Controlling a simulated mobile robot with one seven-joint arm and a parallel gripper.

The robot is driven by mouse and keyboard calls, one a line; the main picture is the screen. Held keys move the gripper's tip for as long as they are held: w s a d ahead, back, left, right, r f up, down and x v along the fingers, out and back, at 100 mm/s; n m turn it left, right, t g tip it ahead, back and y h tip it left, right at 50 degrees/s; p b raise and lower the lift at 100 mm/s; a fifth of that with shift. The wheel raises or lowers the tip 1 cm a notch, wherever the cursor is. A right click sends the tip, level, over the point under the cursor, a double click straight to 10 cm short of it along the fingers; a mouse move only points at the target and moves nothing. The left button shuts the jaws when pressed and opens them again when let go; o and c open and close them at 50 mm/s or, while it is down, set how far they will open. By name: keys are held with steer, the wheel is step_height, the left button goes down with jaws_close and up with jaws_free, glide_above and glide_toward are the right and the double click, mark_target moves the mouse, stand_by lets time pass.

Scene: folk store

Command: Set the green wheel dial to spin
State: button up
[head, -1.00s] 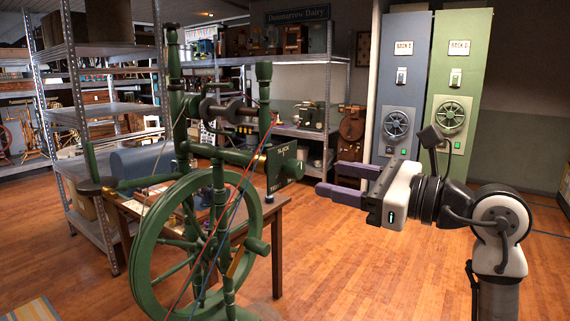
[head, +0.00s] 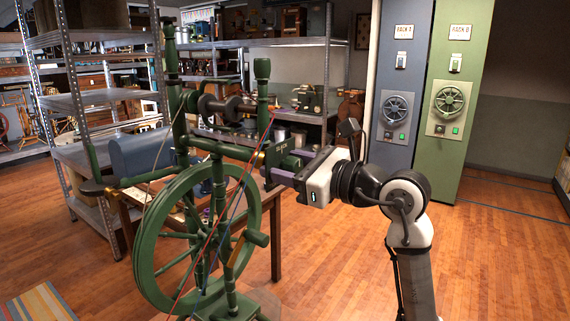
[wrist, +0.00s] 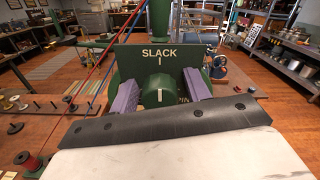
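The green dial (wrist: 157,98) sits on a green panel (wrist: 135,65) on the spinning wheel. Its white mark points up, toward the word SLACK at the top of the panel. My gripper (wrist: 160,88) is open, with one purple finger on each side of the dial. Whether either finger touches it I cannot tell. The green spinning wheel (head: 253,207) stands left of my arm.
Red and blue cords (head: 226,213) hang across the wheel, close to the left of the panel. Blue and green rack cabinets stand behind on the right. The floor to the right is clear.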

steer(key=c, duration=0.8)
steer(key=shift+m, duration=0.4)
steer(key=m, duration=0.4)
steer(key=shift+m+b, duration=0.4)
steer(key=m, duration=1.1)
steer(key=shift+m, duration=0.4)
steer(key=m, duration=0.6)
steer(key=shift+p, duration=0.4)
steer(key=shift+m, duration=0.3)
